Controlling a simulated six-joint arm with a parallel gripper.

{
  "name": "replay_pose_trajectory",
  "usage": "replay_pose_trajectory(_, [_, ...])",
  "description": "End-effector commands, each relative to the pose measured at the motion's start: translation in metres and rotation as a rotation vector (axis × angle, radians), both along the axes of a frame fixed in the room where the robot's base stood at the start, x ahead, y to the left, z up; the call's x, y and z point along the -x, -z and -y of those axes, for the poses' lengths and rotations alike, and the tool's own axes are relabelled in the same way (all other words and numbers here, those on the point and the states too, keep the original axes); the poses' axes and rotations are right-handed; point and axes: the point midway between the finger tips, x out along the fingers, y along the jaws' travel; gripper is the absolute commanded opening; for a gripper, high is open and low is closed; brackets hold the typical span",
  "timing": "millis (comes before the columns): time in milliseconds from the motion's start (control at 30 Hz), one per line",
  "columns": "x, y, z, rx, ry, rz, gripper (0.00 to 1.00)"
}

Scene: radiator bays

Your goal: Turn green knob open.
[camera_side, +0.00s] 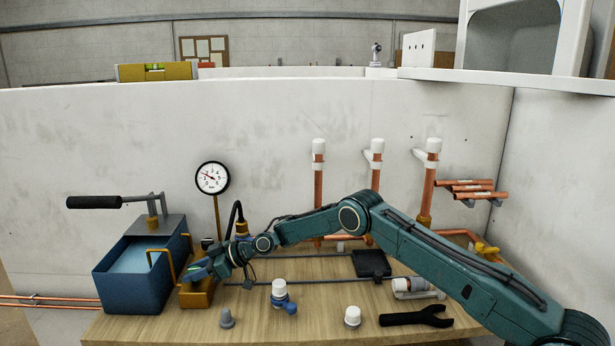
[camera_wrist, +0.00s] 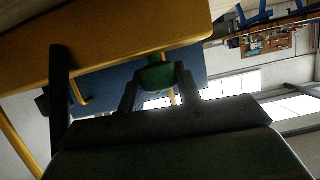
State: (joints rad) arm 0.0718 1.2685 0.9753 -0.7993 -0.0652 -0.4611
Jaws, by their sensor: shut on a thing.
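The green knob (camera_wrist: 158,74) sits between the two fingers of my gripper (camera_wrist: 156,84) in the wrist view, beside the yellow-brass block. My gripper is shut on it. In the side view my gripper (camera_side: 207,266) reaches down at the left of the bench, just above the brass block (camera_side: 197,294). There the fingers mostly cover the knob, and its turn angle is not clear.
A blue tank (camera_side: 130,280) with a long pump handle (camera_side: 95,202) stands left of the block. A pressure gauge (camera_side: 212,178) rises behind. White-capped fittings (camera_side: 280,290), a grey cone (camera_side: 227,318) and a black wrench (camera_side: 415,316) lie on the bench.

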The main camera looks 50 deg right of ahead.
Motion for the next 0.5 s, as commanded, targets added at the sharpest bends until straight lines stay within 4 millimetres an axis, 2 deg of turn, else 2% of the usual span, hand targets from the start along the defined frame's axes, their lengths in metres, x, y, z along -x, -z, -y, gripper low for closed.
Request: replay_pose_trajectory(500, [-0.0043, -0.0032, -0.0013, -0.006, -0.128, 0.011, 0.11])
